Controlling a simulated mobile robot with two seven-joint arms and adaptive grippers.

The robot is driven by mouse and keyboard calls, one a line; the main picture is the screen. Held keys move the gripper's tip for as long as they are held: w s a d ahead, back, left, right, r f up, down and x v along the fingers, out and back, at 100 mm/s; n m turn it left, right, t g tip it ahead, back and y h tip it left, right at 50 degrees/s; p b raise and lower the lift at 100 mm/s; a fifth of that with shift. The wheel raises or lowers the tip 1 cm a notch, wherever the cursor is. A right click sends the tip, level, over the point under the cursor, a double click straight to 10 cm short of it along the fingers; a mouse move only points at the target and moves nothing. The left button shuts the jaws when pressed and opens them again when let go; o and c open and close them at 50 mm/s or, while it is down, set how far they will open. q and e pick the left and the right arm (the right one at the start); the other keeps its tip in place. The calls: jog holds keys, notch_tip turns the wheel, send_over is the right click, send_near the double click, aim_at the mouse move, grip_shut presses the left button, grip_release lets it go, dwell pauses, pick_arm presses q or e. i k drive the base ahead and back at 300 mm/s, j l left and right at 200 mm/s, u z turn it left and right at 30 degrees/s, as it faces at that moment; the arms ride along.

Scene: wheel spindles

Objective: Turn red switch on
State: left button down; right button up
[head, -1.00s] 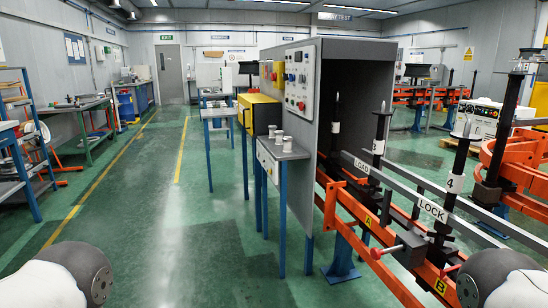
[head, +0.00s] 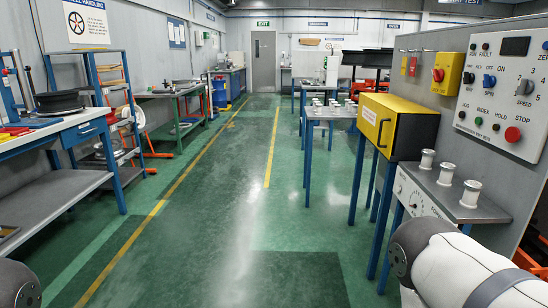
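A yellow switch box with a red round switch (head: 438,75) is on the side of the grey cabinet (head: 395,45) at the upper right of the head view. I cannot tell its on or off position. A white control panel (head: 490,105) to its right carries several knobs and a red STOP button (head: 512,134). My grippers are out of the picture; only rounded arm parts of mine show at the bottom left and bottom right corners, well below and apart from the switch.
A yellow box with a handle (head: 398,125) and a grey table with white spools (head: 450,195) stand in front of the cabinet. A workbench (head: 50,143) with shelves lines the left. The green floor aisle (head: 210,210) between them is clear.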

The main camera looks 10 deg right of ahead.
aim_at(438, 76)
jog(key=i+z, duration=0.15)
jog(key=i, duration=0.3)
jog(key=i+j+z, duration=0.1)
jog(key=i, duration=0.35)
jog(key=i+j+z, duration=0.15)
jog(key=i, duration=0.25)
jog(key=i+j+z, duration=0.15)
jog(key=i, duration=0.3)
jog(key=i+j+z, duration=0.15)
jog(key=i, duration=0.25)
jog(key=j, duration=0.1)
